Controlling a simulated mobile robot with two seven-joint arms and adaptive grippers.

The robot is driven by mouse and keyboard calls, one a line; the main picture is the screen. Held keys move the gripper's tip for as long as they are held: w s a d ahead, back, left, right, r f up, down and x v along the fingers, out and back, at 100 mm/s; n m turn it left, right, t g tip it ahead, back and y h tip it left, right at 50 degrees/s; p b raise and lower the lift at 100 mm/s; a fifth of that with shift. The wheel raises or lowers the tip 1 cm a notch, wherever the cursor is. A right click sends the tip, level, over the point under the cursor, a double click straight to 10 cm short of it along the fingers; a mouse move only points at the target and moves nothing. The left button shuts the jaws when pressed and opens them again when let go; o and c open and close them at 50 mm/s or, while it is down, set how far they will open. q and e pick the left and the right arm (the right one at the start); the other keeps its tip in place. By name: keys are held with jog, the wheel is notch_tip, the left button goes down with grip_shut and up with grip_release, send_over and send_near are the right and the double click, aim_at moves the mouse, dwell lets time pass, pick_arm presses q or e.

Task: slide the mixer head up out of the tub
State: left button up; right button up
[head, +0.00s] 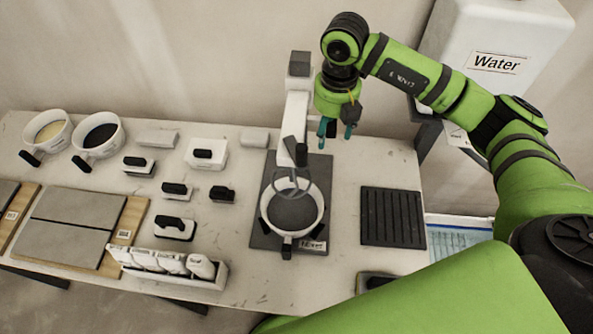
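The mixer stand (297,105) rises at the back of a dark base plate (262,180) on the table. The mixer head (291,150) sits low on the stand, and its wire whisk (290,182) reaches down into the tub. The tub (292,243) is a white bowl with dark handles and grey contents. My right gripper (338,133) points down just right of the stand, beside the mixer head. Its two teal fingertips are apart with nothing seen between them. Whether it touches the mixer is hard to tell. My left gripper is not in view.
Two bowls (48,131) (99,134) stand at the back left. Several black-handled tools lie mid-table. Grey tiles on a wooden board (132,221) lie at left. A rack of white bottles (222,272) stands in front. A black ribbed mat (392,217) lies right. A water tank (499,50) is behind.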

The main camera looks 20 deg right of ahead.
notch_tip(320, 180, up, 2)
jog(key=shift+r+p, duration=0.15)
jog(key=shift+p, duration=0.6)
jog(key=shift+r, duration=2.3)
jog(key=shift+f, duration=0.1)
